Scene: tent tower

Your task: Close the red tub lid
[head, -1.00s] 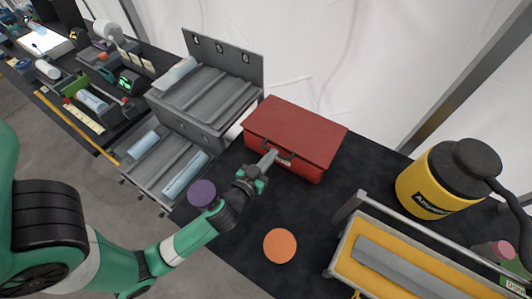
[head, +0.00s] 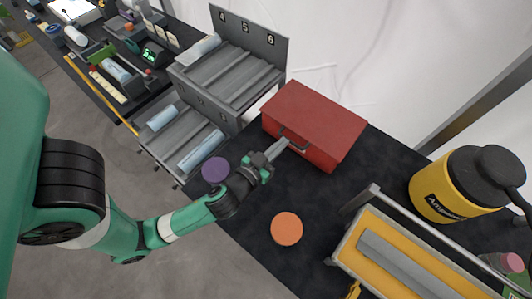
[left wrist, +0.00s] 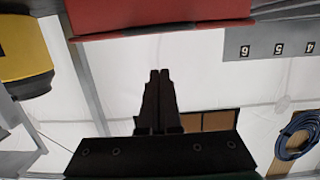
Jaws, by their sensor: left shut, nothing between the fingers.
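The red tub (head: 312,154) stands on the dark bench against the white wall. Its red lid (head: 316,116) lies flat over it in the head view, with no clear gap visible. A dark handle (head: 293,138) is on its front. My left gripper (head: 281,148) is shut and empty, its tips just in front of the tub near the handle; contact cannot be told. In the left wrist view the shut fingers (left wrist: 159,88) point toward the red tub (left wrist: 155,14) across the top, with white background between. My right gripper is not in view.
A grey numbered rack (head: 240,70) stands left of the tub. A yellow canister (head: 440,190) and a yellow-lined tray (head: 357,200) are to the right. An orange disc (head: 286,229) and a purple disc (head: 215,169) lie near my arm.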

